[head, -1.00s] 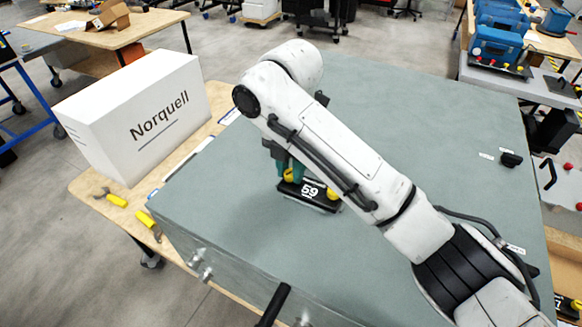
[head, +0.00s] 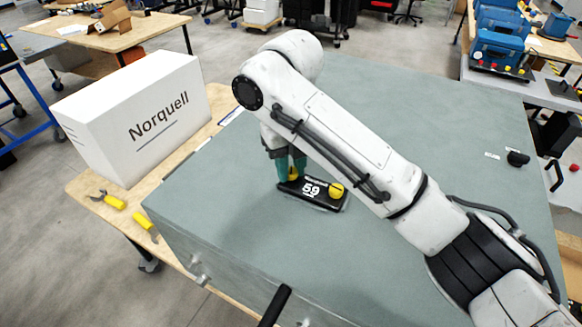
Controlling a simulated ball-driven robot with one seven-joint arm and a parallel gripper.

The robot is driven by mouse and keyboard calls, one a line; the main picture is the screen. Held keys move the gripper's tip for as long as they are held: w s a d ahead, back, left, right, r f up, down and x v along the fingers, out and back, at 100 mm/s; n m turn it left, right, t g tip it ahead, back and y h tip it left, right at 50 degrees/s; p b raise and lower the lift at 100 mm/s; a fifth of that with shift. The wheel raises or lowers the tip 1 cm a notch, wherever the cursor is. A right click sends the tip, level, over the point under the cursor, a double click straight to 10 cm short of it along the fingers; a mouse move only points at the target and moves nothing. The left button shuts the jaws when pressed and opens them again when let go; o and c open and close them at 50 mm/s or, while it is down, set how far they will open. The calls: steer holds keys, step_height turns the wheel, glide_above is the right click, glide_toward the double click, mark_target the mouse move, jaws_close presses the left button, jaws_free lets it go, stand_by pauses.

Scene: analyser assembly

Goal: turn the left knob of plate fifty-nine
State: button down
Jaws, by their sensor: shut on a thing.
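Plate fifty-nine (head: 314,199) is a small black plate marked 59, lying on the grey-green top of the analyser (head: 230,220). Its left knob (head: 293,174) is yellow and partly hidden by my gripper. Its right knob (head: 336,190) is yellow and in clear view. My gripper (head: 291,172), with green fingers, points down at the plate's left end and is shut on the left knob.
A white Norquell box (head: 135,115) stands on the wooden bench at the left. Yellow-handled pliers (head: 110,200) and another yellow-handled tool (head: 146,222) lie by the bench edge. A black knob or handle (head: 517,158) sits at the top's right. The top around the plate is mostly clear.

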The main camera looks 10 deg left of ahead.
mark_target(291, 170)
steer(key=n+b, duration=0.1)
steer(key=f+n+b, duration=0.1)
steer(key=n, duration=0.1)
steer(key=shift+n, duration=0.3)
steer(key=n+b, duration=0.2)
steer(key=b, duration=0.1)
steer(key=shift+s+r+n+b, duration=0.15)
steer(key=shift+n+b, duration=0.25)
steer(key=shift+b, duration=0.2)
steer(key=shift+r, duration=0.1)
steer(key=c, duration=0.9)
jaws_free()
steer(key=shift+r, duration=0.1)
steer(key=shift+r, duration=0.1)
step_height(291, 170, up, 11)
steer(key=shift+f, duration=0.15)
